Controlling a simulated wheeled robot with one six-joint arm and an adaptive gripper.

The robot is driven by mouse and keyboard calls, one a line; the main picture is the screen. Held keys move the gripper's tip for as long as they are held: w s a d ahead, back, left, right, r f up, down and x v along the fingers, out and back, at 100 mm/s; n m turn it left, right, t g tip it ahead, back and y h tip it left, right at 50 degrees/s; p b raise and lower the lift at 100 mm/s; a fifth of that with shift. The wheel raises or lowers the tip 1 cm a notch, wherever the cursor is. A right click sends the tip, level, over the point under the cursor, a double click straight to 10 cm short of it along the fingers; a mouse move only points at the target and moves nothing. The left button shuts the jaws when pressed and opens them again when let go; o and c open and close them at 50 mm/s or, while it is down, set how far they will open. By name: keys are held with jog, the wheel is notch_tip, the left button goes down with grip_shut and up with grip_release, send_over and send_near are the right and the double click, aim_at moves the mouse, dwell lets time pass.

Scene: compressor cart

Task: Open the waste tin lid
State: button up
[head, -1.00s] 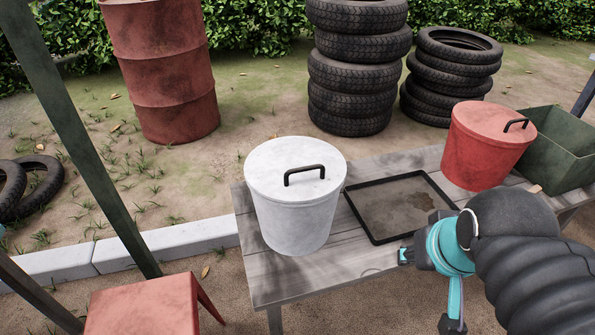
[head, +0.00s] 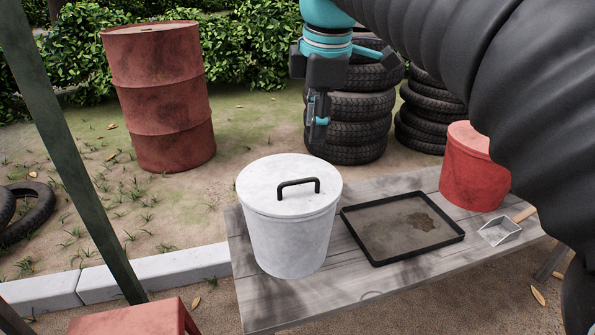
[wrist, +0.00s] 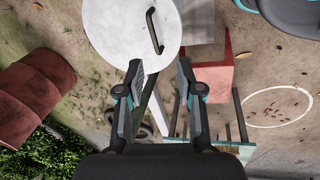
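A pale grey tin (head: 287,245) stands upright at the left of the wooden bench, its lid (head: 262,190) on and a black bar handle (head: 298,184) on top. The lid also shows at the top of the wrist view (wrist: 115,30), with its handle (wrist: 153,30). A red tin (head: 470,175) stands farther right, partly hidden by my arm. My gripper (head: 317,122) hangs pointing down, above the grey tin in the picture and apart from it. In the wrist view my gripper (wrist: 157,82) is open, with nothing between its fingers.
A red barrel (head: 160,95) and stacked tyres (head: 345,105) stand behind. A slanted green post (head: 75,150) and red stool (head: 135,318) are at the left.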

jog(key=w+a+n, duration=0.1)
jog(key=a+n, duration=0.1)
jog(key=b, duration=0.4)
send_near(299, 183)
jog(key=x, duration=0.7)
jog(key=shift+w+a+f, duration=0.1)
jog(key=shift+w+f, duration=0.2)
jog(key=shift+w, duration=0.05)
grip_shut()
